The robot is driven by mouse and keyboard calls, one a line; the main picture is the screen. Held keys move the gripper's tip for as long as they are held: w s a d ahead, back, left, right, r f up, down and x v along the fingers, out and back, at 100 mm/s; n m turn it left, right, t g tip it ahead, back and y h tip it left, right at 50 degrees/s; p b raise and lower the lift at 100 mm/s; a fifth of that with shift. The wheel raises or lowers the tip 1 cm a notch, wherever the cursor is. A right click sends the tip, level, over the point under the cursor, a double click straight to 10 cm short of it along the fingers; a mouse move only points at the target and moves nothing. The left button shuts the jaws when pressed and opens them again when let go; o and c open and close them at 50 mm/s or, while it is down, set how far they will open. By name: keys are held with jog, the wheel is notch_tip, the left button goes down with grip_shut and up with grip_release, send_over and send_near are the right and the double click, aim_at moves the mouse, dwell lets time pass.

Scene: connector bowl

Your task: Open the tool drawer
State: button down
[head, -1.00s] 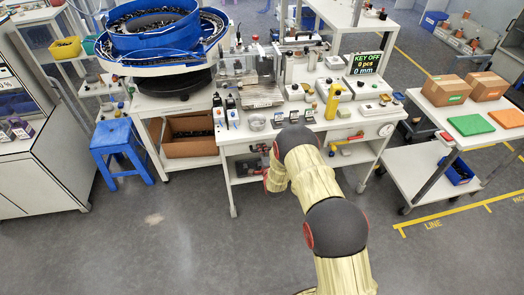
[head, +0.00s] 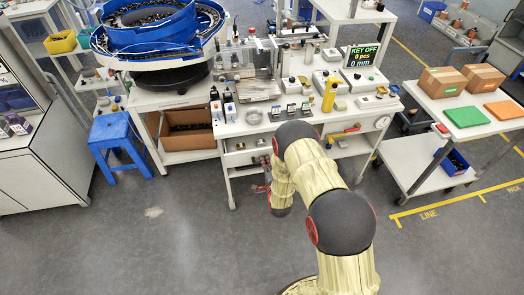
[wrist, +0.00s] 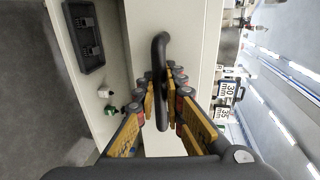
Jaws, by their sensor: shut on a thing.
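The wrist view shows a dark bar handle (wrist: 160,70) on a pale front panel (wrist: 188,30). My gripper (wrist: 162,82) is shut on this handle, with fingers on both sides of it. In the head view my gripper (head: 268,188) is low at the front left of the white workbench (head: 228,130), mostly hidden by my arm. In the wrist view, left of the panel, a pale surface holds a dark tray (wrist: 82,55) and small green and white parts (wrist: 110,108). I cannot tell how far the drawer stands open.
A white cart (head: 415,150) with a blue bin (head: 455,162) stands at right. Small displays (wrist: 226,90) show past the panel. The floor in front is clear.

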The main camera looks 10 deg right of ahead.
jog(key=f+v, duration=0.1)
jog(key=v, duration=0.6)
jog(key=shift+s+f, duration=0.35)
jog(key=shift+s, duration=0.25)
jog(key=c, duration=2.2)
grip_release()
jog(key=v, duration=1.2)
jog(key=shift+w, duration=0.1)
